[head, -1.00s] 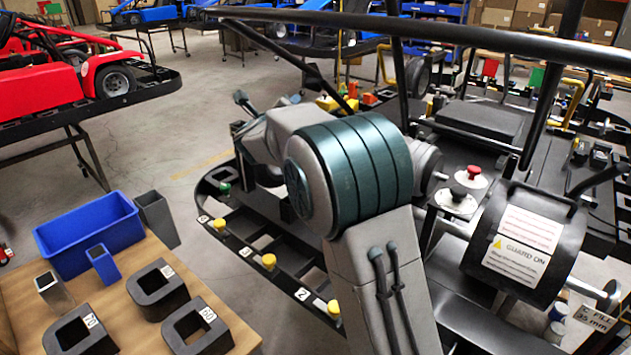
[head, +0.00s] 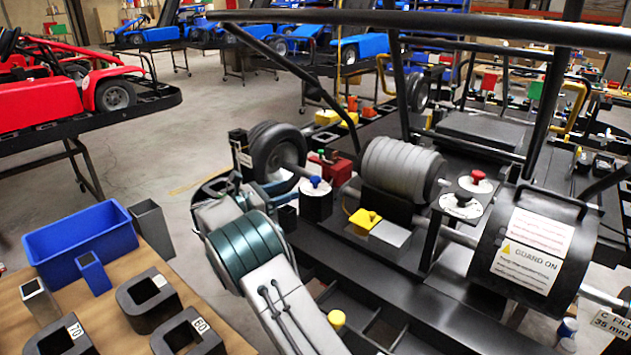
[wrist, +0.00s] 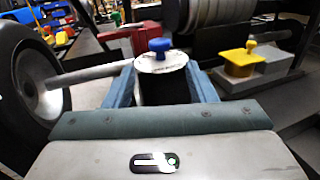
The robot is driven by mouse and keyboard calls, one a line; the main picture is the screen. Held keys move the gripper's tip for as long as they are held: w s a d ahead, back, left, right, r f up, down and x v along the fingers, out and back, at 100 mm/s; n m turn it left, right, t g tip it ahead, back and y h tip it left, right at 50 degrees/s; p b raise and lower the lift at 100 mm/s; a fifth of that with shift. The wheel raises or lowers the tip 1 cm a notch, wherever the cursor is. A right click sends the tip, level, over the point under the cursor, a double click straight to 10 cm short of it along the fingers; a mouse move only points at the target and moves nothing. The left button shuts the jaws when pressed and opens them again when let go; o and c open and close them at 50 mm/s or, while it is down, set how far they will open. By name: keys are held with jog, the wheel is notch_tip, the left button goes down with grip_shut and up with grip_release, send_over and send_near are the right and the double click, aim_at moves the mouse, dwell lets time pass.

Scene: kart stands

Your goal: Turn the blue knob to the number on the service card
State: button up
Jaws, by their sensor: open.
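The blue knob (head: 315,181) sits on the white, marked top of a short black post (head: 316,206), beside the wheel. In the wrist view the blue knob (wrist: 159,45) stands upright at the centre, above the white dial face (wrist: 160,64). The dial's marks are too small to read. My gripper (wrist: 153,88) is open, with one blue-grey finger on each side of the black post in the picture, below the knob. I cannot tell whether they touch the post. In the head view the fingers are partly hidden at the post's left. I cannot make out a service card.
A wheel (head: 272,152) on an axle stands left of the post. A yellow block (head: 364,222) and a ribbed grey cylinder (head: 402,170) stand to its right. A red switch (head: 477,176) and a guarded drum (head: 480,240) lie further right. Dark frame tubes cross above.

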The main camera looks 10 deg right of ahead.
aim_at(316, 178)
jog(key=p+x, duration=0.2)
jog(key=x, duration=0.8)
jog(key=shift+w+d, duration=0.1)
jog(key=shift+d, duration=0.05)
jog(key=c, duration=0.9)
